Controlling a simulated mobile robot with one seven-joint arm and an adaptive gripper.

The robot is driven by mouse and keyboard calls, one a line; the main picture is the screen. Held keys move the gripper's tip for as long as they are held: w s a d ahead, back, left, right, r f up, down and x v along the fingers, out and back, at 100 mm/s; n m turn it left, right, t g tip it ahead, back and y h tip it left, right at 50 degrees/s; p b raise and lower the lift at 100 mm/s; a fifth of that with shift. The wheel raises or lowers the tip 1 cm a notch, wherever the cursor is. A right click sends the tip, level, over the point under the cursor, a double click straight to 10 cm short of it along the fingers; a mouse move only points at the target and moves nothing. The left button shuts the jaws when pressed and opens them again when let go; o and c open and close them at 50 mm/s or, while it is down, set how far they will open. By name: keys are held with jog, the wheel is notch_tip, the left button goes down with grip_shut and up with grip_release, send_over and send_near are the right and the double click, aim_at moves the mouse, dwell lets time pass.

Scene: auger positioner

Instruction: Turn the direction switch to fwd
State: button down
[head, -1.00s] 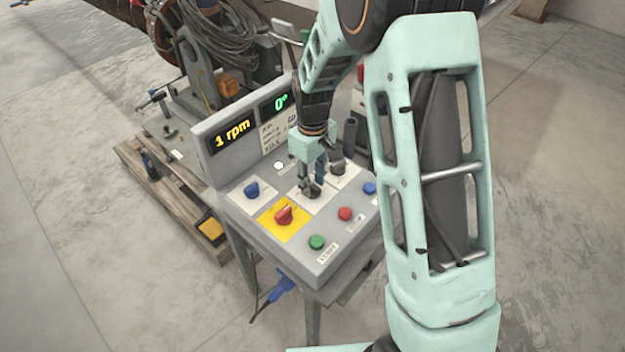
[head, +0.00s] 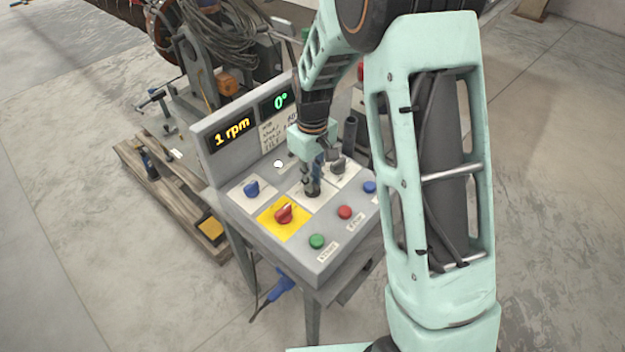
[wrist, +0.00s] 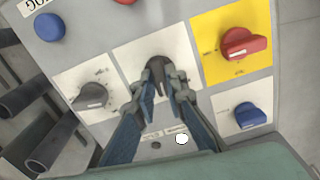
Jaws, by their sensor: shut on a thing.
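My gripper (head: 312,187) points down at the grey control panel and is shut on a dark knob (wrist: 158,67) on the middle white plate. In the wrist view, the two blue-grey fingers of my gripper (wrist: 162,84) stand on either side of this knob. I cannot read the labels around it, so its setting and whether it is the direction switch cannot be told. My fingers hide most of the knob in the head view.
Near it are a red knob on a yellow plate (head: 283,213), a blue knob (head: 251,189) and a grey knob (head: 338,166). Green (head: 317,241), red (head: 344,212) and blue (head: 369,187) buttons line the front. Displays (head: 231,132) read 1 rpm and 0°.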

jog(key=m+b, duration=0.1)
jog(key=m, duration=0.2)
jog(key=shift+m, duration=0.4)
jog(key=shift+m+b, duration=0.35)
jog(key=shift+m, duration=1.55)
jog(key=c, duration=2)
grip_release()
jog(key=shift+o, duration=0.2)
jog(key=shift+r, duration=0.1)
notch_tip(320, 180, up, 12)
jog(key=shift+d, duration=0.1)
